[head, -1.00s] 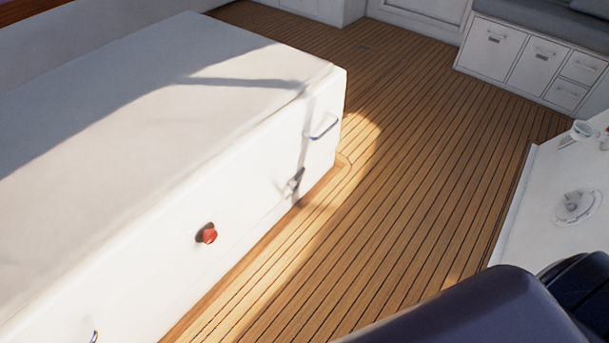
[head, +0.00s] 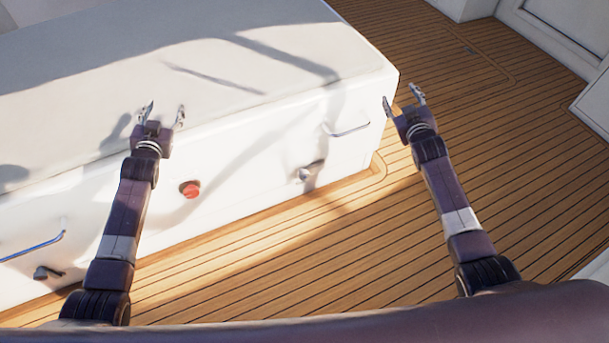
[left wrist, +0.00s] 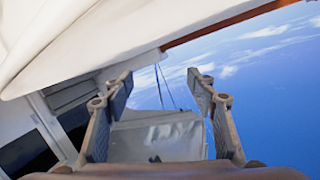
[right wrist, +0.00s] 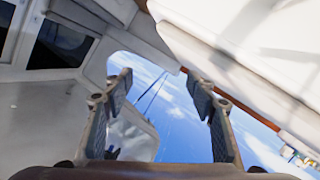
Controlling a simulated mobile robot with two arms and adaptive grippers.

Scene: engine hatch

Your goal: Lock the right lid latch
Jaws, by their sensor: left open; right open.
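The engine hatch (head: 250,165) is a white box with a flat lid, in the left half of the head view. The right latch (head: 306,174) is a small metal piece low on the front face near the right end, partly in shadow. My left gripper (head: 164,112) is open and empty, raised in front of the box, above and left of the red knob (head: 190,189). My right gripper (head: 401,95) is open and empty, right of the box's right corner and well above and right of the latch. Neither wrist view shows the latch.
A rail handle (head: 348,130) sits above the right latch. Another handle (head: 30,247) and a dark latch (head: 46,272) are at the lower left. The teak deck (head: 350,250) before the box is clear. A white cabinet (head: 596,105) stands at the right edge.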

